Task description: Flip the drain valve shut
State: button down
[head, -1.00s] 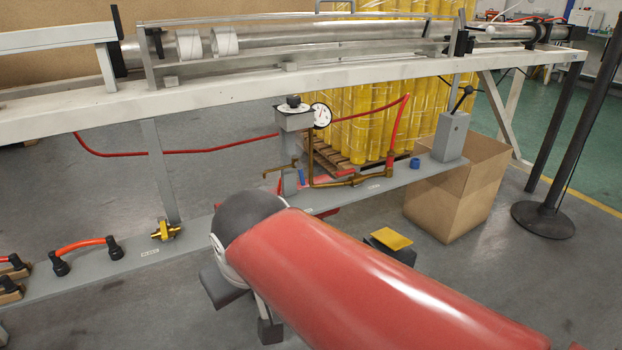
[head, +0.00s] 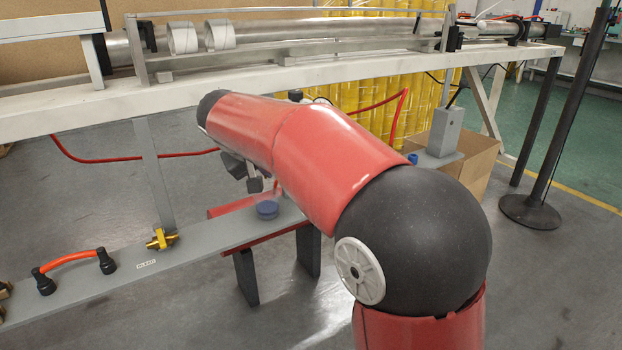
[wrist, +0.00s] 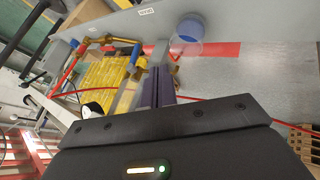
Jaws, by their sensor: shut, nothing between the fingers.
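My gripper (wrist: 157,88) is shut and empty; its dark fingers lie together in the wrist view. In the head view my gripper (head: 255,184) is partly hidden by my red arm, low over the grey shelf. A blue lever (wrist: 140,62) beside brass fittings shows just past the fingers in the wrist view; it looks like the drain valve's handle, but contact and its exact angle cannot be told. My arm hides the valve area in the head view.
The grey shelf (head: 105,252) carries a brass valve (head: 161,239) and an orange-red handle-like hose (head: 72,259) at left. The white bench frame (head: 60,115) runs above. A red hose (head: 120,160) hangs behind. A cardboard box (head: 480,155) stands at right.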

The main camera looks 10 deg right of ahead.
jog(key=w+d+f, duration=0.6)
jog(key=d+f, duration=0.1)
jog(key=shift+w, duration=0.25)
dwell(0.5)
jog(key=shift+w+f+b, duration=0.15)
jog(key=shift+b, duration=0.25)
